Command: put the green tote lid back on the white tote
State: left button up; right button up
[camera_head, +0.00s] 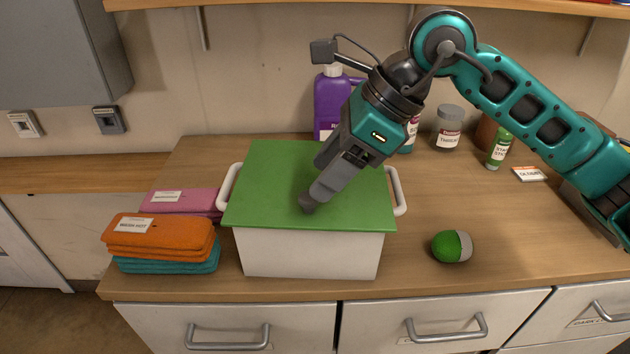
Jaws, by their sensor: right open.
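The white tote (309,254) stands on the wooden counter with a white handle on each side. The green lid (264,186) lies over its top and appears to cover the opening, with its front edge along the tote's front rim. I cannot tell whether it is fully seated. My right gripper (313,192) comes in from the right and points down at the lid near its middle. It is open, and its fingertips are at or just above the lid's surface; contact is hard to tell. My left gripper is out of view.
Folded orange cloths (160,236) and teal cloths (168,263) are stacked left of the tote, with pink cloths behind. A purple bottle (331,98) and several jars stand at the back. A green and grey ball (451,246) lies to the right, with free counter around it.

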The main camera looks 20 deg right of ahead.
jog(key=v, duration=0.8)
